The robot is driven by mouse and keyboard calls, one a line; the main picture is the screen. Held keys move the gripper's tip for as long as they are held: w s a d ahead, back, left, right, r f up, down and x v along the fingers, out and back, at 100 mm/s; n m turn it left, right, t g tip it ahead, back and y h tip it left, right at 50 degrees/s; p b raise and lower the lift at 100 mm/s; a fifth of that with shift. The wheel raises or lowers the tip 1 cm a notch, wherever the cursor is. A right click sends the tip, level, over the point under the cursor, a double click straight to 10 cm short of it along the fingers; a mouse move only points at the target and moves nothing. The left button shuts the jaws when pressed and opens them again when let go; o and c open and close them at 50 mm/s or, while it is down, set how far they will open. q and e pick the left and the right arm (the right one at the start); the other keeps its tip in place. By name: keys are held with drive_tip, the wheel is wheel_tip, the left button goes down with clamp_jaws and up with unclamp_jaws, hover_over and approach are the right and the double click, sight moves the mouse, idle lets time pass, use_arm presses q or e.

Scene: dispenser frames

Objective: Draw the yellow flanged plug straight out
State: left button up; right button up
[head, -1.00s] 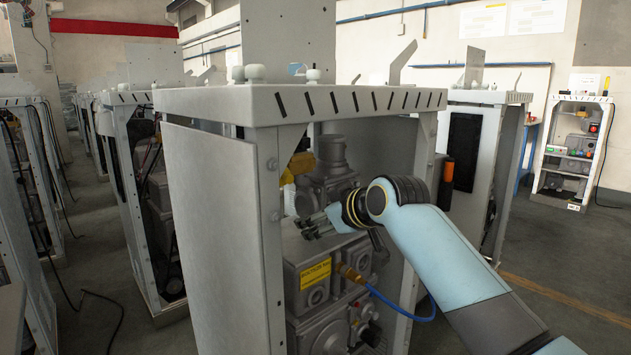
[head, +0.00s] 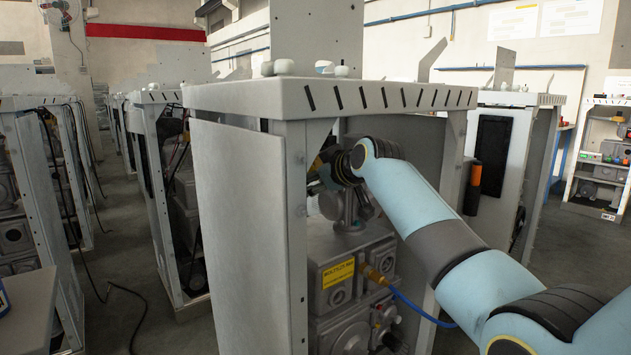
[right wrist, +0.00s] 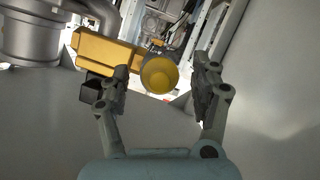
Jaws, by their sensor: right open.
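The yellow flanged plug (right wrist: 159,75) shows its round yellow end toward me in the right wrist view. A yellow block-like body (right wrist: 108,48) extends to the left behind it. My right gripper (right wrist: 163,84) is open, with one finger on each side of the plug's round end; I cannot tell whether either finger touches it. In the head view my right arm reaches into the open front of the near dispenser frame (head: 330,98), and its wrist hides the plug and most of the gripper. My left gripper is not in view.
Grey machinery with a yellow label (head: 338,274) and a blue hose (head: 420,312) sits below my right wrist. The frame's posts and grey side panel (head: 238,230) stand close on the left. A grey cylinder (right wrist: 32,38) is left of the gripper.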

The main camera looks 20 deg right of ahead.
drive_tip(key=shift+w, duration=0.15)
drive_tip(key=shift+c, duration=0.4)
drive_tip(key=c, duration=1.1)
drive_tip(key=shift+s+r, duration=0.1)
drive_tip(key=shift+s, duration=0.1)
clamp_jaws()
drive_tip(key=s+d+p, duration=0.2)
drive_tip(key=s+p, duration=0.3)
drive_tip(key=shift+s+p, duration=0.3)
drive_tip(key=shift+s, duration=0.05)
drive_tip(key=shift+d, duration=0.2)
